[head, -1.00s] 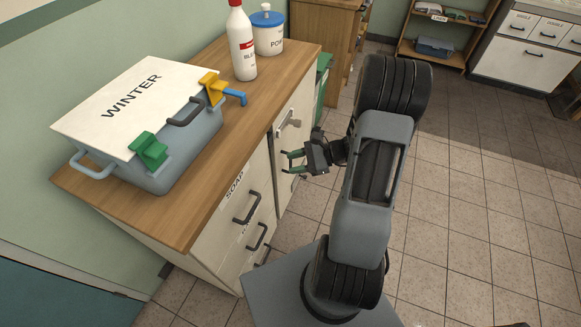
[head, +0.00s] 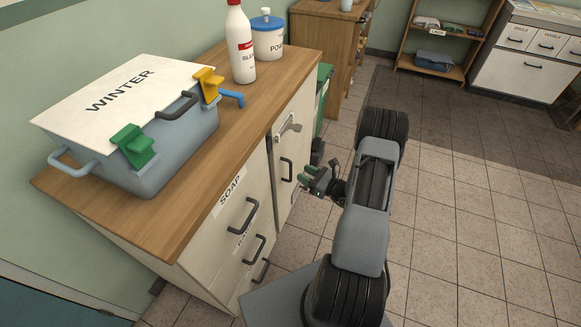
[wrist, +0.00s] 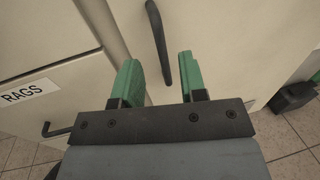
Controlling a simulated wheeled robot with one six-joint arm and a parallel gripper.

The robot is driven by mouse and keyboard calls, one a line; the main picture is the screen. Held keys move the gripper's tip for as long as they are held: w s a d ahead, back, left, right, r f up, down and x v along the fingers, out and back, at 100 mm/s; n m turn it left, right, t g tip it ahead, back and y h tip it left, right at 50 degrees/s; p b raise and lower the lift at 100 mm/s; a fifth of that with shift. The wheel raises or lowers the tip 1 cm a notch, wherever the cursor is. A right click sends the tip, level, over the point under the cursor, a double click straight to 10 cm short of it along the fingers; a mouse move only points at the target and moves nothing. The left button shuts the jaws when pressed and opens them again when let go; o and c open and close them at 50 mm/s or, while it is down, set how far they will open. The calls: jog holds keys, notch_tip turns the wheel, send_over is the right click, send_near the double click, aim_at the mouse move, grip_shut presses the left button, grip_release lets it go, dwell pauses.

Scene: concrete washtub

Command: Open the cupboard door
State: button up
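The cream cupboard door (head: 297,152) is on the right part of the counter's front and looks closed. It has a grey latch lever (head: 290,127) near its top and a dark upright bar handle (head: 287,169) below that. My gripper (head: 306,175) is in front of the door, close to the bar handle. In the wrist view my gripper (wrist: 158,75) is open, with two green fingers apart. The bar handle (wrist: 158,42) shows in the gap between the fingers, its lower end near their tips. I cannot tell whether they touch it.
Drawers labelled SOAP (head: 228,222) and, in the wrist view, RAGS (wrist: 30,92) are left of the door. A WINTER box (head: 160,155), a bleach bottle (head: 240,45) and a tub (head: 267,36) stand on the wooden top (head: 215,140). Tiled floor (head: 470,220) is clear on the right.

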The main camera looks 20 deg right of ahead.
send_over(290, 179)
jog(key=shift+w+d+b, duration=0.15)
jog(key=shift+w+b, duration=0.15)
jog(key=shift+w, duration=0.05)
jog(key=shift+c, duration=0.2)
grip_shut()
dwell(0.4)
